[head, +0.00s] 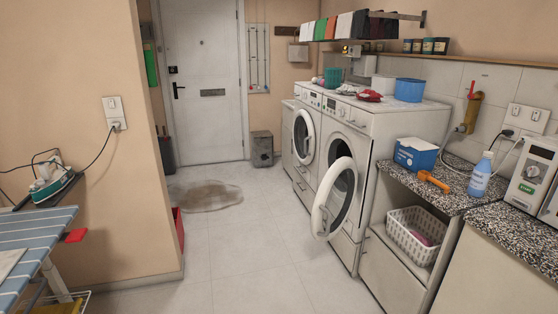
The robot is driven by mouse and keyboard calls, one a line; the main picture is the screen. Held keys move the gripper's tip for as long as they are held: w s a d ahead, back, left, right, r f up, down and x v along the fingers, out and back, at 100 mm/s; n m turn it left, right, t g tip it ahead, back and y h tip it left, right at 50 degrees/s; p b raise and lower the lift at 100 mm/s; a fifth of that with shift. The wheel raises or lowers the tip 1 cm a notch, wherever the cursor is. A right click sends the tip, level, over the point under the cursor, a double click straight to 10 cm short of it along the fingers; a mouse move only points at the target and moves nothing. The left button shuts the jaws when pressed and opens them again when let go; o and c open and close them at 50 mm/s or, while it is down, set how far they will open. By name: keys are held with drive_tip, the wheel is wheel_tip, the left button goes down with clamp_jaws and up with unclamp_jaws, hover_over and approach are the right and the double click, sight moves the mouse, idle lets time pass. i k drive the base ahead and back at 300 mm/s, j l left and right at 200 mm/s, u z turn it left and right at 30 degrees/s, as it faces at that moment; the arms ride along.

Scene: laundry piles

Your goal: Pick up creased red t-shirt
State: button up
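A small crumpled red cloth (369,96) with a little white on it lies on top of the nearer washing machine (384,117). It could be the creased red t-shirt, but it is too small to tell. A flat red piece (76,235) shows at the edge of the blue striped ironing board (35,228) at the left. A red item (179,232) stands on the floor, partly hidden by the wall corner. My gripper is not in view.
Two front-loading machines stand with their round doors (337,198) open into the room. A blue tub (409,90) is beside the red cloth. A puddle-like stain (205,195) lies on the floor. The middle floor (240,255) is clear.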

sight(371, 96)
drive_tip(key=i, duration=0.65)
drive_tip(key=i+j+z, duration=0.15)
drive_tip(key=i, duration=0.5)
drive_tip(key=i+j, duration=0.1)
drive_tip(key=i, duration=0.55)
